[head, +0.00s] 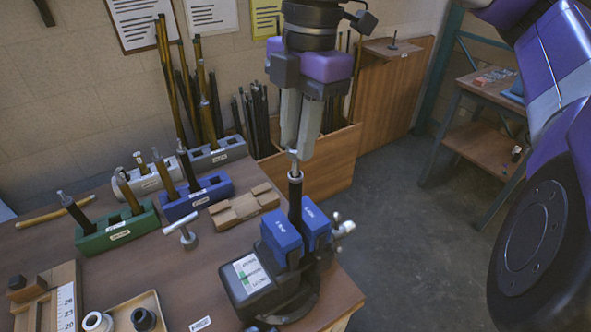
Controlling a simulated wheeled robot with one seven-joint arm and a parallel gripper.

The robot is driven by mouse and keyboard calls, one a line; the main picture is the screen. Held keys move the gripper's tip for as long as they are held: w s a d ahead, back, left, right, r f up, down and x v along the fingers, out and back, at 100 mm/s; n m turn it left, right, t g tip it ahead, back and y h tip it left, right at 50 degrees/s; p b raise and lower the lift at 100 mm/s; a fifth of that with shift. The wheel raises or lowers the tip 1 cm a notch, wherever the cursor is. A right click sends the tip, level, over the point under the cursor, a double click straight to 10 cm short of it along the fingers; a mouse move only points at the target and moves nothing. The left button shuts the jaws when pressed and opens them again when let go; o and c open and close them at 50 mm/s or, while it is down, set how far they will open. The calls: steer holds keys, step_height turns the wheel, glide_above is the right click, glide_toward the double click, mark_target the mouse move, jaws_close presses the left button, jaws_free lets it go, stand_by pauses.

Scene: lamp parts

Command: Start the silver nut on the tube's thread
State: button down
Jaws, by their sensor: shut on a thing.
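My gripper (299,150) points straight down at the top of the tube, its two long grey fingers close together. It is shut on the silver nut (293,155), a small piece at the fingertips, mostly covered by them. The dark tube (295,195) stands upright under it, clamped between the blue jaws (283,238) of a black vise (262,285). The nut is at the tube's top end. I cannot tell whether it touches the thread or sits just above it; the thread is too small to make out.
Green (118,230), blue (197,198) and grey racks (217,154) with upright tubes stand left on the bench. A T-handled tool (181,231), a wooden block (244,207) and a parts tray (125,309) lie nearby. A wooden bin (335,158) with rods stands behind; open floor lies right.

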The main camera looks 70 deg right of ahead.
steer(key=shift+f, duration=0.15)
stand_by(0.5)
steer(key=shift+f+b, duration=0.65)
steer(key=shift+f, duration=0.4)
steer(key=shift+f, duration=0.6)
stand_by(1.2)
steer(key=c, duration=1.8)
jaws_free()
steer(key=shift+c, duration=0.2)
jaws_close()
steer(key=shift+s+f, duration=0.1)
steer(key=shift+f, duration=0.15)
